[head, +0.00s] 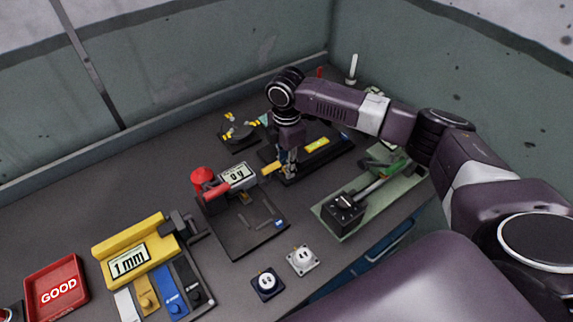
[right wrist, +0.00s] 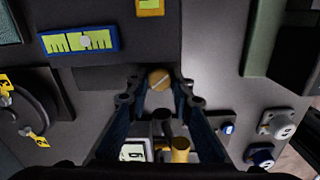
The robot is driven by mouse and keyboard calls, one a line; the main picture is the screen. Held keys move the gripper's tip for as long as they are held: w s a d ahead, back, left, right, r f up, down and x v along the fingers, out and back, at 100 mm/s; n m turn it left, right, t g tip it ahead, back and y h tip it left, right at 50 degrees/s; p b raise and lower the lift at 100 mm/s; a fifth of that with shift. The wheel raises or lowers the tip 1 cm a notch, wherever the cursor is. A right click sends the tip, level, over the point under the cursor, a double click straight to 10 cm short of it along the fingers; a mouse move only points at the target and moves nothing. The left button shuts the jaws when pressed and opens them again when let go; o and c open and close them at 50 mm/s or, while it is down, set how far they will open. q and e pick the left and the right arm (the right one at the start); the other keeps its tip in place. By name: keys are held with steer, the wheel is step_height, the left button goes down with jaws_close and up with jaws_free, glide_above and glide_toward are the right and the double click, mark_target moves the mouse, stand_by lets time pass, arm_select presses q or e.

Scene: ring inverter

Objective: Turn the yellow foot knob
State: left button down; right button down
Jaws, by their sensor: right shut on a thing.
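The yellow foot knob (right wrist: 159,79) is round, brownish yellow, with a pale line across its face. In the right wrist view it sits between the fingertips of my right gripper (right wrist: 158,86), which is shut on it. In the head view my right gripper (head: 287,171) reaches straight down to the near edge of a black device (head: 345,147) with a yellow bar. The gripper hides most of the knob there. My left gripper is in neither view.
A scale with a display (head: 238,177) and a red knob (head: 202,176) stand left of the gripper. A black box on a green plate (head: 345,208) is at right. A yellow gauge (head: 130,250) and red GOOD tray (head: 57,287) stand front left. The back-left bench is clear.

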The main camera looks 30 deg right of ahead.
steer(key=shift+r+n+p, duration=0.15)
steer(key=shift+n+p, duration=0.5)
steer(key=shift+n, duration=0.05)
steer(key=shift+n+p, duration=0.5)
steer(key=shift+n, duration=0.3)
steer(key=shift+n+p, duration=0.5)
steer(key=shift+n, duration=0.6)
steer(key=shift+n+p, duration=0.3)
steer(key=shift+n, duration=0.8)
steer(key=c, duration=1.7)
jaws_free()
